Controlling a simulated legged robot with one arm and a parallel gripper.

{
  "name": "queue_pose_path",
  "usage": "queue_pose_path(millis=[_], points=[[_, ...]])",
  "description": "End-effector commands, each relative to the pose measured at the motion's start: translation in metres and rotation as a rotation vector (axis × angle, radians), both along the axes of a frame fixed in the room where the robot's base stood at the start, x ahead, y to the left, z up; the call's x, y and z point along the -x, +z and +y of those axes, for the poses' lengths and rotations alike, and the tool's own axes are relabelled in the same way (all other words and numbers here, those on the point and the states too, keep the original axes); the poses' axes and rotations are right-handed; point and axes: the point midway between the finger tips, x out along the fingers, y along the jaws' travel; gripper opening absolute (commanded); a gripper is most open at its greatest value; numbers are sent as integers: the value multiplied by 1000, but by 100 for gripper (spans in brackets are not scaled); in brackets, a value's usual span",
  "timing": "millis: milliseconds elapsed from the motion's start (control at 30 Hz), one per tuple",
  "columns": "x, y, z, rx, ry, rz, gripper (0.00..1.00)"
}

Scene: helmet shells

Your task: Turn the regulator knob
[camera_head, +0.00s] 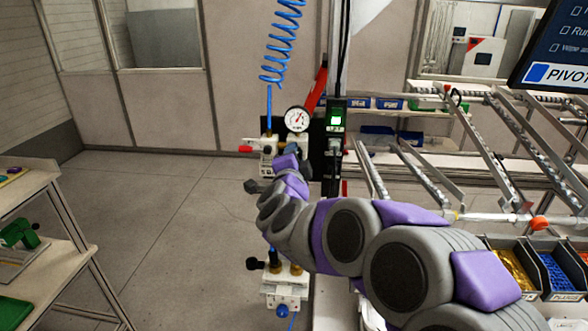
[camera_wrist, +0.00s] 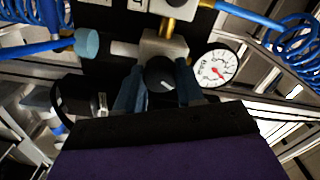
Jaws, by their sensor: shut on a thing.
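The regulator knob (camera_wrist: 160,72) is a dark round knob below a pale metal block in the wrist view. My gripper (camera_wrist: 159,88) has one blue-grey finger on each side of it and is shut on it. The round white pressure gauge (camera_wrist: 216,67) with a red needle sits just right of the knob. In the head view the gauge (camera_head: 297,118) is above my gripper (camera_head: 287,152), which reaches the white regulator assembly (camera_head: 267,153). My wrist and fingers hide the knob there.
A blue coiled hose (camera_head: 282,42) hangs above the regulator. A box with a lit green display (camera_head: 336,121) is mounted to the right. A second white valve unit (camera_head: 286,290) is below my arm. Sloped rails (camera_head: 432,172) and parts bins (camera_head: 561,273) stand right; open floor lies left.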

Motion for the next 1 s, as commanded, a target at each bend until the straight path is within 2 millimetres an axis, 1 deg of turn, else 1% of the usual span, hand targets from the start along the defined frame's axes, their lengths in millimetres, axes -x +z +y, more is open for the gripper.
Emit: queue_pose_path(millis=[33,300,500,700,1000], points=[[1,-6,1,-50,2,2,7],[0,-5,0,-282,2,-5,7],[0,-7,0,-409,0,-5,7],[0,-7,0,-489,-1,-6,7],[-1,-8,-1,-531,-4,-5,7]])
